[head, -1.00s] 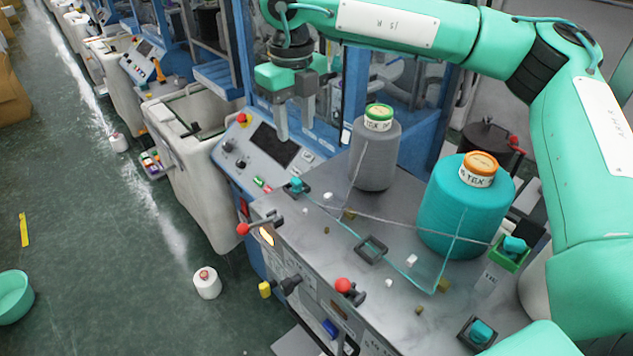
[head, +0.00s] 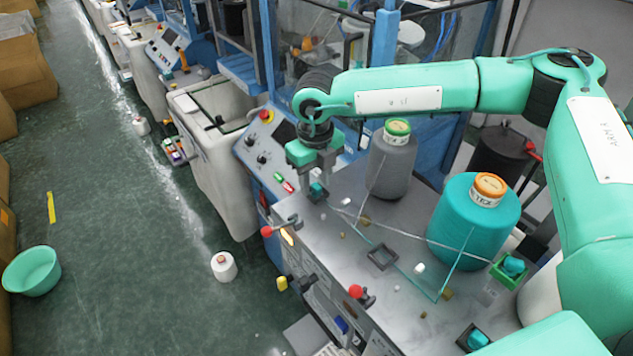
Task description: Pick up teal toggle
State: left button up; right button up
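A teal toggle (head: 317,189) sits in a dark square base at the far left corner of the grey metal worktop (head: 340,265). My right gripper (head: 316,181) points down right at this toggle, its fingers at the toggle's sides and partly covering it. Whether the fingers press on it is too small to tell. A second teal toggle (head: 513,265) sits in a green base at the right of the worktop. A third teal toggle (head: 478,339) sits in a dark base at the near edge. My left gripper is not in view.
A grey yarn cone (head: 391,165) and a large teal yarn cone (head: 470,222) stand on the worktop, with yarn strands across it. An empty dark square frame (head: 382,257) and small white and brown bits lie between. Red-knobbed levers (head: 356,291) line the front.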

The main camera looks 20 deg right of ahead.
aim_at(315, 184)
jog(key=shift+f, duration=0.15)
jog(key=c, duration=0.6)
grip_shut()
jog(key=shift+w+r+b, duration=0.1)
jog(key=shift+r+b, duration=0.45)
jog(key=shift+r, duration=0.2)
notch_tip(315, 184, up, 19)
jog(key=b, duration=0.6)
jog(key=shift+f+b, duration=0.2)
jog(key=shift+b, duration=0.15)
